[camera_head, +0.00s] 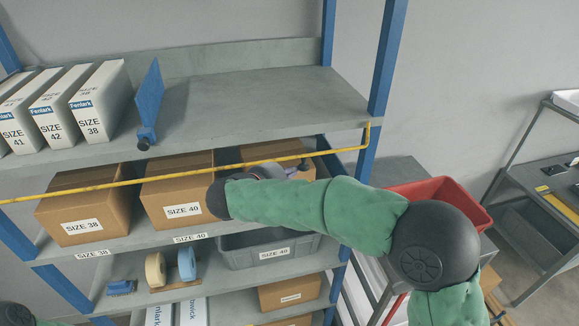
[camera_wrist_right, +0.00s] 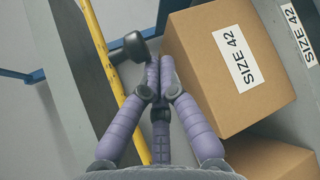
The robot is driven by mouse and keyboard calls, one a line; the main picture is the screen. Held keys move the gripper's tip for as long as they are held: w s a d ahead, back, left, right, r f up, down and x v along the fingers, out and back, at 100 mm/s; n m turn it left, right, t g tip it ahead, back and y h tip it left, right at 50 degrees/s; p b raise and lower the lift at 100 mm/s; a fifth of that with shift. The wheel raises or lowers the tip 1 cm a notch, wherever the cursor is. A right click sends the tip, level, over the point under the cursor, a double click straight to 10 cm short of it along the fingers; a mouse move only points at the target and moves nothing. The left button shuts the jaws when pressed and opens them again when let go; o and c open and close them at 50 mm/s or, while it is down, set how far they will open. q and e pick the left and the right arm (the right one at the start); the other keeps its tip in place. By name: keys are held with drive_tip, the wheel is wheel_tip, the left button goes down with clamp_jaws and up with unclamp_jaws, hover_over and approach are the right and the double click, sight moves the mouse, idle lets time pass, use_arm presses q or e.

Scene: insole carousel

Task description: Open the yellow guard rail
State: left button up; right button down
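The yellow guard rail (camera_head: 120,182) runs along the front of the shelf with the cardboard boxes, and its right end bends up near the blue post. In the right wrist view the rail (camera_wrist_right: 104,60) runs just left of my right gripper (camera_wrist_right: 160,64). Its purple fingers meet at the tips with nothing visible between them. A dark knob or latch (camera_wrist_right: 130,48) shows by the rail, close to the fingertips; I cannot tell whether they touch. In the head view the right gripper (camera_head: 296,166) is partly hidden behind my right arm. My left gripper is out of view.
A SIZE 42 box (camera_wrist_right: 228,72) stands right beside the right gripper. SIZE 38 (camera_head: 85,205) and SIZE 40 (camera_head: 180,190) boxes stand behind the rail. A blue post (camera_head: 384,70) and a red bin (camera_head: 470,195) are at right. A grey bin (camera_head: 235,253) sits below.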

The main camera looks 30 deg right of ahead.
drive_tip(key=shift+s+a+r+n+g+y+p, duration=0.2)
drive_tip(key=shift+s+r+g+p, duration=0.1)
drive_tip(key=shift+s+p, duration=0.15)
drive_tip(key=shift+s+a+r+n+g+y+p, duration=0.1)
drive_tip(key=shift+s+r+n+g+y+p, duration=0.1)
drive_tip(key=shift+s+g+p, duration=0.3)
drive_tip(key=shift+s+a+r+n+g+y+p, duration=0.1)
drive_tip(key=shift+s+r+n+y+p, duration=0.15)
drive_tip(key=shift+s, duration=0.35)
drive_tip(key=shift+r, duration=0.1)
